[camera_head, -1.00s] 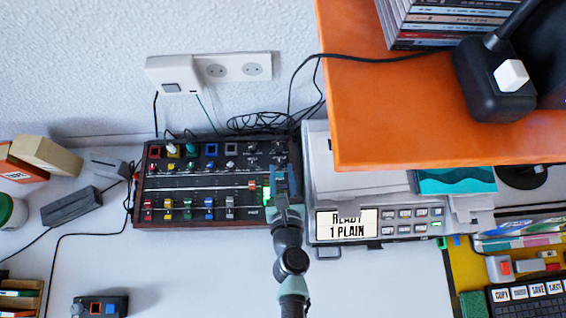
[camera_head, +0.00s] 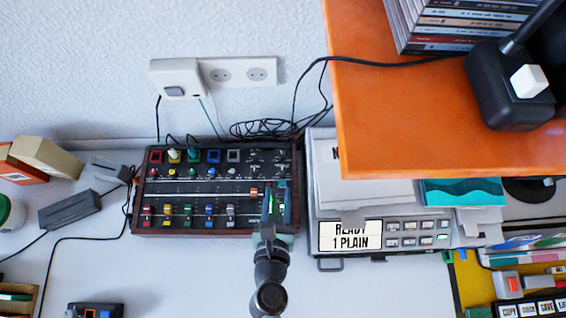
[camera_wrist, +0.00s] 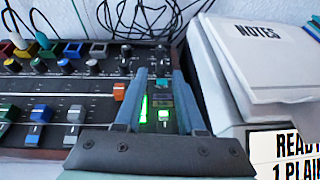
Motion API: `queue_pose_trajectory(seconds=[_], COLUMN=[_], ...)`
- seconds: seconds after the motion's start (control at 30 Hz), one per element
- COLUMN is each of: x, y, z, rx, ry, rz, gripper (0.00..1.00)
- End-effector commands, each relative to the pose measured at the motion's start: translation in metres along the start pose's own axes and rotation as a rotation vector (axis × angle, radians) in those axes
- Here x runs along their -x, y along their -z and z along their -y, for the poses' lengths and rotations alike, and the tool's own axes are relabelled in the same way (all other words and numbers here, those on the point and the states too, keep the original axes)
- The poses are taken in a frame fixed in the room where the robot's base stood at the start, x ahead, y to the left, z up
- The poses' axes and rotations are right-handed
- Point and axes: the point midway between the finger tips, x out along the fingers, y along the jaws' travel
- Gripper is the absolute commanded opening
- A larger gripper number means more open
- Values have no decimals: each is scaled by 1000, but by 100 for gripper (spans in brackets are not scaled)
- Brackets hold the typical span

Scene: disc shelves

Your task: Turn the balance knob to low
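A dark mixer panel (camera_head: 190,231) with a wooden-brown edge lies on the white desk. Small black knobs sit in its upper right part, two of them near the far edge in the wrist view: a right knob (camera_wrist: 162,52) and a left knob (camera_wrist: 125,51). I cannot read any label, so I cannot tell which is the balance knob. My gripper (camera_head: 277,187) is over the panel's right end. Behind the gap show a green-lit meter (camera_wrist: 144,108), a green-lit slider (camera_wrist: 164,115) and a teal button (camera_wrist: 163,85).
A grey machine with a "READY 1 PLAIN" display (camera_head: 349,236) stands close to the panel's right. An orange shelf (camera_head: 420,140) overhangs at upper right. An orange slider cap (camera_wrist: 119,92) is left of the fingers. Cables (camera_head: 265,128) lie behind the panel.

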Motion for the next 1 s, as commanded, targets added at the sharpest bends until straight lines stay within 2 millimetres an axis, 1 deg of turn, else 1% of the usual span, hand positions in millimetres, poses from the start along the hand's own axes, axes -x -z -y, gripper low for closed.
queue_pose_trajectory(seconds=[0.03,0.17,0.27,0.37,0.7,0.83,1.0], x=[-1,-5,-15,-30,-92,-111,-125], y=[2,-2,-3,-3,-2,-2,-1], z=[-2,-5,-4,-4,-1,0,0], rx=[-11,-19,-18,-18,-17,-17,-18], ry=[22,42,40,41,40,40,40], rz=[2,5,6,6,6,5,4], gripper=[38,38,38,38,38,38,38])
